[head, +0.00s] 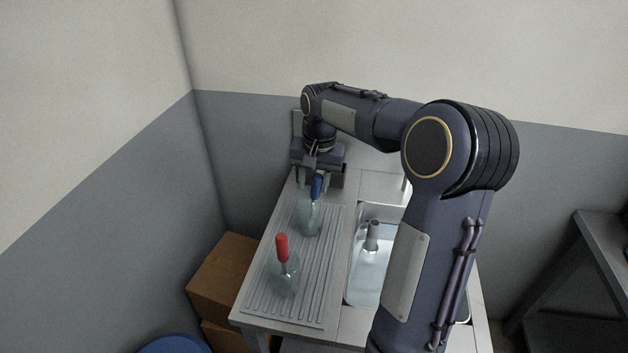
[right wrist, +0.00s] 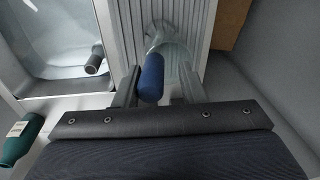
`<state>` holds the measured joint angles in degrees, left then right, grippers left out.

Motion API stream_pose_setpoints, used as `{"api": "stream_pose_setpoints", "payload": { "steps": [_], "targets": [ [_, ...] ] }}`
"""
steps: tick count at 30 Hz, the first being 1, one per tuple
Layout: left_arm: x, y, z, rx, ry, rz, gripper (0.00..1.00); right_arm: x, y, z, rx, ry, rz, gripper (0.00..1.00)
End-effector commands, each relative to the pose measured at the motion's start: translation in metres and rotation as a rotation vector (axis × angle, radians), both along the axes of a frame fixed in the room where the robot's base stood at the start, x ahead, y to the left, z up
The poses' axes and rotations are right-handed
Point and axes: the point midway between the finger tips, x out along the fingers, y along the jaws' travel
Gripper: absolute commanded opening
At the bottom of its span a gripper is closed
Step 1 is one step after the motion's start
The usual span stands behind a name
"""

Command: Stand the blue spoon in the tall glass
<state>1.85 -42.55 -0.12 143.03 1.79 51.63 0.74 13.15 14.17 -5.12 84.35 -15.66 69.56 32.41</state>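The blue spoon (head: 317,187) shows as a blue handle standing up from the mouth of a clear glass (head: 309,217) at the far end of the drainboard. Its lower part is hard to make out through the glass. In the right wrist view the blue handle (right wrist: 151,78) lies between the fingers of my right gripper (right wrist: 160,88), close to the left finger, with a gap to the right finger. The glass (right wrist: 172,48) is just beyond the fingertips. My right gripper (head: 318,176) comes from the far side, above the glass. My left gripper is out of view.
A nearer glass (head: 284,280) holds a red-handled utensil (head: 282,248) on the ribbed drainboard (head: 252,302). A grey cylinder (head: 373,232) stands in the sink (head: 364,292). A dark green bottle (right wrist: 20,142) is at the wrist view's left. Cardboard boxes (head: 226,270) stand beside the counter.

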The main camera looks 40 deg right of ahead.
Motion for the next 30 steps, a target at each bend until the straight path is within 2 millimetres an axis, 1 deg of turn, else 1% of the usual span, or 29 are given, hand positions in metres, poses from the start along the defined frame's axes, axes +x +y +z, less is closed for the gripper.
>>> {"api": "stream_pose_setpoints", "payload": {
  "steps": [2, 8, 11, 14, 21, 24, 27, 30],
  "targets": [
    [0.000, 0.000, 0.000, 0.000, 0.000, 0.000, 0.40, 0.000, 0.000, 0.000, 0.000, 0.000, 0.000, 0.46],
    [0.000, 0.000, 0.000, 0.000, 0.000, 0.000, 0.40, 0.000, 0.000, 0.000, 0.000, 0.000, 0.000, 0.46],
    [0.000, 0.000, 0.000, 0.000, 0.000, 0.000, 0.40, 0.000, 0.000, 0.003, 0.000, -0.001, 0.000, 0.46],
    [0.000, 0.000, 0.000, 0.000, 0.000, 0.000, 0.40, -0.001, -0.001, 0.014, -0.002, -0.004, 0.000, 0.46],
    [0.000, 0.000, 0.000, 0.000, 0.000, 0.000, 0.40, -0.006, -0.001, 0.055, -0.001, -0.003, 0.000, 0.46],
    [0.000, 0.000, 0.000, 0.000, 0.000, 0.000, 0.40, -0.007, -0.001, 0.068, -0.001, -0.004, 0.001, 0.46],
    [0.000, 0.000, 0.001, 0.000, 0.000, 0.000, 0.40, -0.008, -0.001, 0.075, 0.000, -0.001, 0.001, 0.46],
    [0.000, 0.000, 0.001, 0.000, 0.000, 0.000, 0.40, -0.009, -0.001, 0.078, 0.000, 0.000, 0.001, 0.46]
  ]
}}
